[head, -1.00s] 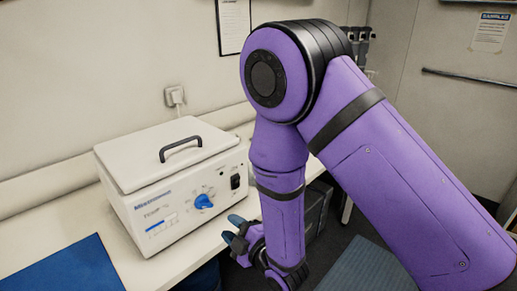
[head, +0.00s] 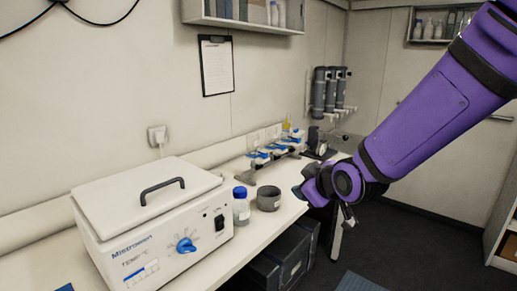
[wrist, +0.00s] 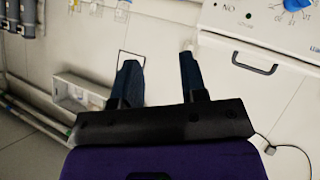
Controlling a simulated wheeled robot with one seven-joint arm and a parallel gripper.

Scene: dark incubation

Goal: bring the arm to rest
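My purple arm (head: 420,125) reaches in from the right side of the head view, lifted beside the bench. My gripper (head: 305,190) is at its lower left end, near the right part of the bench edge. In the wrist view my gripper (wrist: 158,72) has its two dark blue fingers spread apart with nothing between them. The white incubator box (head: 150,230) stands on the bench at the left with its lid shut, and part of it shows at the upper right of the wrist view (wrist: 265,60).
On the bench (head: 195,272) stand a blue-capped jar (head: 241,208) and a grey cup (head: 269,199) right of the box. Blue-and-white lab items (head: 275,150) and a dark device (head: 318,145) are farther back. A wall shelf (head: 245,22) hangs above. Open floor lies at the lower right.

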